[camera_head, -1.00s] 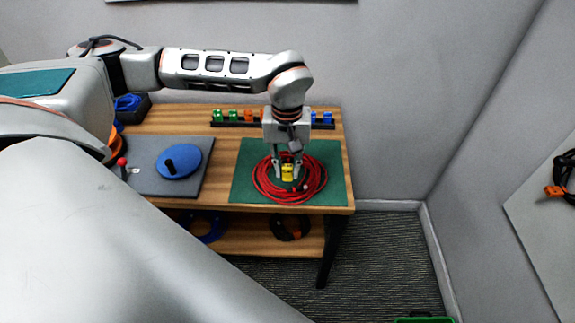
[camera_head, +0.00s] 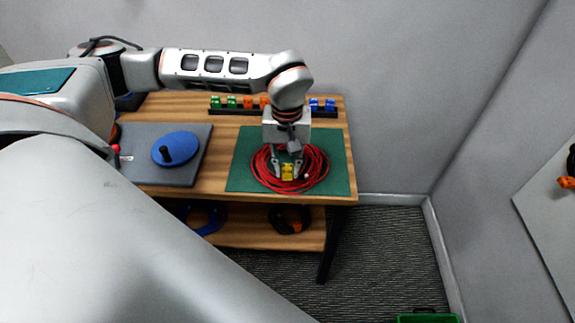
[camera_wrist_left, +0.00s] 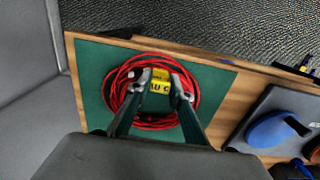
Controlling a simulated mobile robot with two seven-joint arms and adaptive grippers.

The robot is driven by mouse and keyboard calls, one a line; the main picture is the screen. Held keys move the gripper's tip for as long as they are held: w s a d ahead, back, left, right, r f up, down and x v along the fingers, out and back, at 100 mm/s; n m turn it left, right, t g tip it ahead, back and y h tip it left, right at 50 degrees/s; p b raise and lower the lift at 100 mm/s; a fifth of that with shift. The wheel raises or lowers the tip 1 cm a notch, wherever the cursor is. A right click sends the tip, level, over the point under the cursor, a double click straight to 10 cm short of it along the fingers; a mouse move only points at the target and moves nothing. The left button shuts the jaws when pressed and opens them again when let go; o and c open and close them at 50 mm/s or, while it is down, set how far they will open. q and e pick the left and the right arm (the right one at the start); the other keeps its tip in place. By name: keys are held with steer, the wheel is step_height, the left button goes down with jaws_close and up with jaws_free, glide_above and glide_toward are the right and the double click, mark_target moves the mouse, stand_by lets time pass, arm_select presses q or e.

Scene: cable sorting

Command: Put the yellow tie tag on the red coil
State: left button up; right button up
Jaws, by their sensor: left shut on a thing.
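The red coil (camera_head: 318,168) lies flat on a green mat (camera_head: 337,143) on the wooden table; it also shows in the left wrist view (camera_wrist_left: 117,88). My left gripper (camera_head: 288,172) points down over the near part of the coil. It is shut on the yellow tie tag (camera_head: 287,173), with one finger on each side of it. In the left wrist view the tag (camera_wrist_left: 160,86) shows dark lettering between the fingertips (camera_wrist_left: 159,82). I cannot tell whether the tag touches the coil. My right gripper is not in view.
A rack of green, orange and blue tags (camera_head: 231,111) stands along the table's back edge. A grey board with a blue disc (camera_head: 176,148) lies at the left. Coils (camera_head: 289,220) rest on the lower shelf. A grey wall is at the right.

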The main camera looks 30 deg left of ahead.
arm_select(q)
steer(key=shift+f, duration=0.6)
stand_by(1.6)
steer(key=o, duration=0.8)
steer(key=shift+r, duration=0.1)
